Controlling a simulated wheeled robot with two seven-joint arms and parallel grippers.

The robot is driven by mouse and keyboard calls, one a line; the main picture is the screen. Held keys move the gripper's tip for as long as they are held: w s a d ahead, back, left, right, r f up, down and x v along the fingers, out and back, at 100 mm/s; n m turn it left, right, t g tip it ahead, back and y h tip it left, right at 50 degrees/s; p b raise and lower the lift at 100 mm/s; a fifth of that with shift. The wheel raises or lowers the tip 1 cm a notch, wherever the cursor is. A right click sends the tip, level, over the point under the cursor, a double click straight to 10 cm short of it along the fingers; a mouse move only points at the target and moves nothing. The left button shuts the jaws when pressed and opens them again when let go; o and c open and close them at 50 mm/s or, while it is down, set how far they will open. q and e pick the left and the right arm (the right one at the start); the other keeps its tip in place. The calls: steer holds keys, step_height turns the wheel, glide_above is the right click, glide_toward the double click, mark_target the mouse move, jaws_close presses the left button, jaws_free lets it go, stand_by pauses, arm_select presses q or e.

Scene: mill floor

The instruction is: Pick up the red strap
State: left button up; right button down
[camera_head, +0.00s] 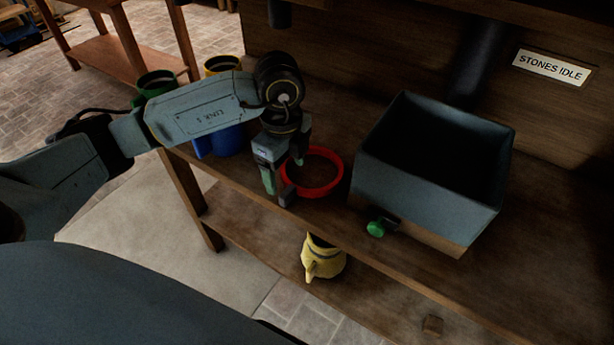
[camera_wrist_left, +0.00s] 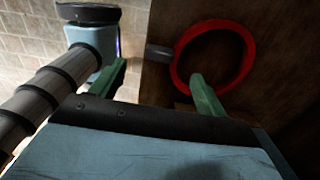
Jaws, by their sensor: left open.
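The red strap (camera_head: 326,192) is a closed ring lying on the wooden bench (camera_head: 400,262), left of the grey bin. A small dark grey tab (camera_head: 287,196) sticks out from its side near the bench's front edge. My left gripper (camera_head: 284,176) is open over the ring's left side. In the left wrist view the red strap (camera_wrist_left: 248,50) lies beyond the green fingertips of my left gripper (camera_wrist_left: 158,78). The right finger overlaps its near rim, and the grey tab (camera_wrist_left: 158,53) shows between the fingers. I cannot tell whether they touch. My right gripper is not in view.
A grey open bin (camera_head: 425,175) with a green knob (camera_head: 376,229) stands close right of the strap. Blue (camera_head: 228,142), green (camera_head: 157,83) and yellow-rimmed (camera_head: 222,65) containers stand behind my left arm. A yellow jug (camera_head: 322,260) sits on the lower shelf.

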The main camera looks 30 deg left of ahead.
mark_target(288, 190)
arm_select(q)
steer(key=shift+f, duration=0.9)
step_height(288, 190, down, 5)
steer(key=shift+w+r+b, duration=0.15)
steer(key=shift+b, duration=0.4)
arm_select(e)
steer(key=shift+w+d+f, duration=0.2)
steer(key=shift+d+f, duration=0.05)
steer(key=shift+d, duration=0.25)
steer(key=shift+w+d+f, duration=0.15)
steer(key=shift+d+f, duration=0.1)
steer(key=shift+d, duration=0.2)
arm_select(q)
steer(key=shift+c, duration=1)
steer(key=c, duration=1)
arm_select(e)
steer(key=shift+s, duration=0.1)
